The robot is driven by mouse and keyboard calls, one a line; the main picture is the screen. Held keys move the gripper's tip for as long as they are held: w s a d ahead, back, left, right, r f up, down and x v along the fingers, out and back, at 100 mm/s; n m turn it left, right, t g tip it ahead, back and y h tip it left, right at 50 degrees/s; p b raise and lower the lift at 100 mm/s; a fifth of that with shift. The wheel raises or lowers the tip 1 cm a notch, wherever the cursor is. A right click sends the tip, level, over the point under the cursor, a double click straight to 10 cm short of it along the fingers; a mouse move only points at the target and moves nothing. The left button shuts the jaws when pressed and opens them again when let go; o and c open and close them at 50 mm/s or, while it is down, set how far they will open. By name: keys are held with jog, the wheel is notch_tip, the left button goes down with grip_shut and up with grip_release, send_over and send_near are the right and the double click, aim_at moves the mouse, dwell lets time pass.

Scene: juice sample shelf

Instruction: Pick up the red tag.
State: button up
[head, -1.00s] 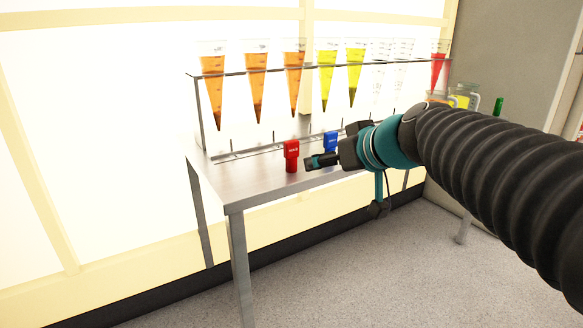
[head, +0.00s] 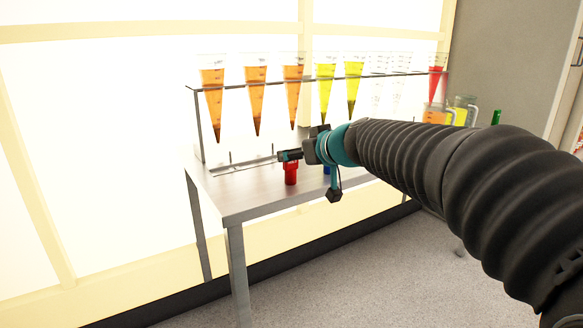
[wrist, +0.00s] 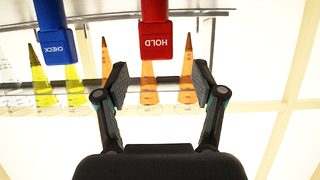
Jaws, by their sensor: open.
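The red tag (head: 291,176) stands upright on the metal table, its upper part hidden behind my gripper in the head view. In the wrist view the red tag (wrist: 156,30) reads "HOLD" and lies in line with the gap between my fingers, its near end about level with the fingertips. My gripper (wrist: 160,75) is open, with nothing held between the two fingers. In the head view my gripper (head: 286,156) overlaps the tag's top; I cannot tell whether they touch.
A blue tag (wrist: 60,30) reading "CHECK" stands beside the red one; it is mostly hidden in the head view (head: 327,170). A rack (head: 198,125) of cones with orange, yellow and red liquid stands behind. Jugs (head: 463,110) sit at the far right. The table's left front (head: 235,205) is clear.

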aim_at(290, 168)
jog(key=shift+d+p+x, duration=0.2)
jog(key=shift+p+x, duration=0.1)
jog(key=shift+x, duration=2)
jog(key=shift+f, duration=0.15)
jog(key=c, duration=1.2)
